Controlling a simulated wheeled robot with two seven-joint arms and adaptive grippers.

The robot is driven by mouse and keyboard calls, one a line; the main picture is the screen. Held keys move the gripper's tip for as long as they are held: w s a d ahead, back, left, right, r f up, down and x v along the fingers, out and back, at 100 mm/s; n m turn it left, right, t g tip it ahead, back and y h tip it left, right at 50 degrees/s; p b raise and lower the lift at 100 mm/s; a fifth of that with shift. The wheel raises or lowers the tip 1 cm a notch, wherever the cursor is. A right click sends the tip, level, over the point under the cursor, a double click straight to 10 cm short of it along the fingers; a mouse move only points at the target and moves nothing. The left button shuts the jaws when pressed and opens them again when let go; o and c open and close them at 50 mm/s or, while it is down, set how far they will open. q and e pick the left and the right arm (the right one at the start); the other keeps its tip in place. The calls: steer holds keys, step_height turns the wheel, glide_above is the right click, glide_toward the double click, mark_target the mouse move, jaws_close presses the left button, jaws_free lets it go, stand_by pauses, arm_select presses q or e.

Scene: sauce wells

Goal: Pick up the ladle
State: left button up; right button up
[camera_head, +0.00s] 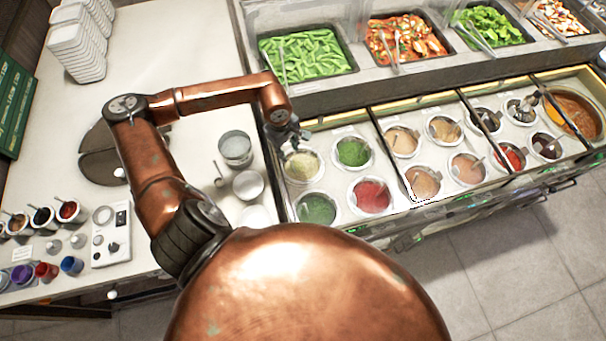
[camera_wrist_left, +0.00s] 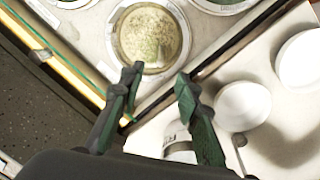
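A small ladle-like utensil (camera_head: 219,178) shows on the white counter, beside a metal-rimmed container (camera_head: 235,148); it is too small to be sure it is the ladle. My left gripper (camera_head: 291,137) hangs over the near-left end of the row of sauce wells, by a pale green, speckled well (camera_head: 302,166). In the left wrist view my left gripper (camera_wrist_left: 157,82) is open with nothing between its fingers. The speckled well (camera_wrist_left: 150,38) lies just beyond the fingertips. The container (camera_wrist_left: 180,150) is partly hidden behind the right finger. My right gripper is not in view.
White bowls (camera_head: 248,185) stand left of the sauce wells. Behind the wells are trays of green beans (camera_head: 305,54), a red dish (camera_head: 405,40) and green leaves (camera_head: 489,27). Stacked white containers (camera_head: 78,45) stand at the back left. The counter's back middle is clear.

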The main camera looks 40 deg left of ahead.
arm_select(q)
glide_above(293, 166)
steer(key=f, duration=0.5)
steer(key=shift+s+a+f+p, duration=0.1)
steer(key=shift+a+f+p, duration=0.2)
steer(key=shift+f, duration=0.05)
steer(key=shift+w+f+p, duration=0.15)
steer(key=shift+f+p, duration=0.1)
steer(key=shift+f, duration=1.1)
steer(key=shift+w+f+p, duration=0.1)
steer(key=shift+f+p, duration=0.15)
steer(key=shift+f, duration=1.05)
steer(key=shift+c, duration=0.4)
jaws_close()
